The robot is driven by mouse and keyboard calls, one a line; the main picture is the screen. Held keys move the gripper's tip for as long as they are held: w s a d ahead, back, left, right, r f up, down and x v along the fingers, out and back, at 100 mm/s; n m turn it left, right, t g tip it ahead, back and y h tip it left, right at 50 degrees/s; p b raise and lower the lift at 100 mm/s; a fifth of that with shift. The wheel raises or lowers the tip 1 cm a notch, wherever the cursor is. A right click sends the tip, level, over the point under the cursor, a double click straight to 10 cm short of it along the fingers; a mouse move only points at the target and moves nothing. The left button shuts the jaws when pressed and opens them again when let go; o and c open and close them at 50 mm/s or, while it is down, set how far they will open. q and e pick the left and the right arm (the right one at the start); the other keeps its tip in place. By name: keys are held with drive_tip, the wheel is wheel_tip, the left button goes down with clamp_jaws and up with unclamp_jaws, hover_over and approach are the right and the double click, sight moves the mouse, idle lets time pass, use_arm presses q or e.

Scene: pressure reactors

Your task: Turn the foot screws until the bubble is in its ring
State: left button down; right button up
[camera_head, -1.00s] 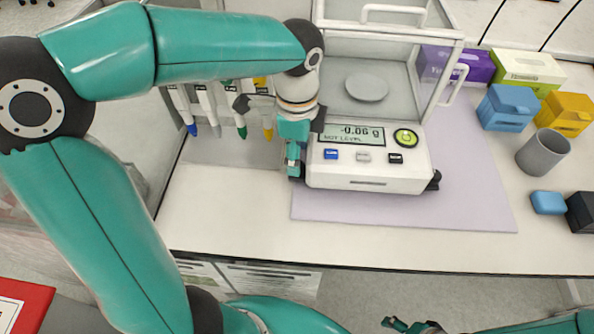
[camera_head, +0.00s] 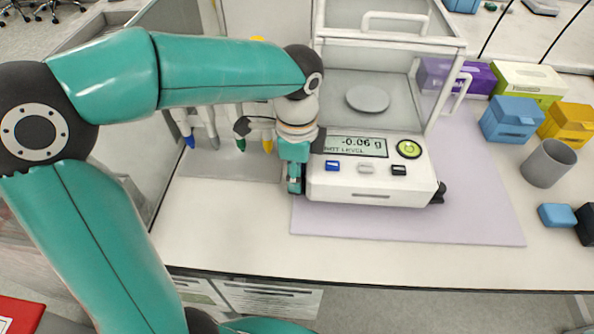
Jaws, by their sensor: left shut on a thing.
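The white balance (camera_head: 368,190) stands on a lilac mat, with its glass draft shield behind the panel and a round pan (camera_head: 367,99) inside. Its display (camera_head: 356,146) reads -0.06 g with a "NOT LEVEL" line below. The round green bubble level (camera_head: 409,149) is at the panel's right; the bubble is too small to place exactly. The right foot screw (camera_head: 439,193) is a black knob at the front right corner. My left gripper (camera_head: 295,186) points down at the front left corner, shut on the left foot screw, which the fingers hide. My right gripper is out of view.
Pipettes (camera_head: 212,128) hang on a stand left of the balance. Purple and green boxes (camera_head: 527,78), blue and yellow boxes (camera_head: 512,119), a grey cup (camera_head: 547,163) and a small blue block (camera_head: 556,215) stand to the right. The lilac mat (camera_head: 470,220) is clear in front.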

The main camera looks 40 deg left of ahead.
use_arm(q)
drive_tip(key=shift+n, duration=1.5)
drive_tip(key=c, duration=0.8)
unclamp_jaws()
drive_tip(key=shift+r, duration=0.1)
wheel_tip(320, 180, up, 12)
drive_tip(key=shift+f, duration=0.15)
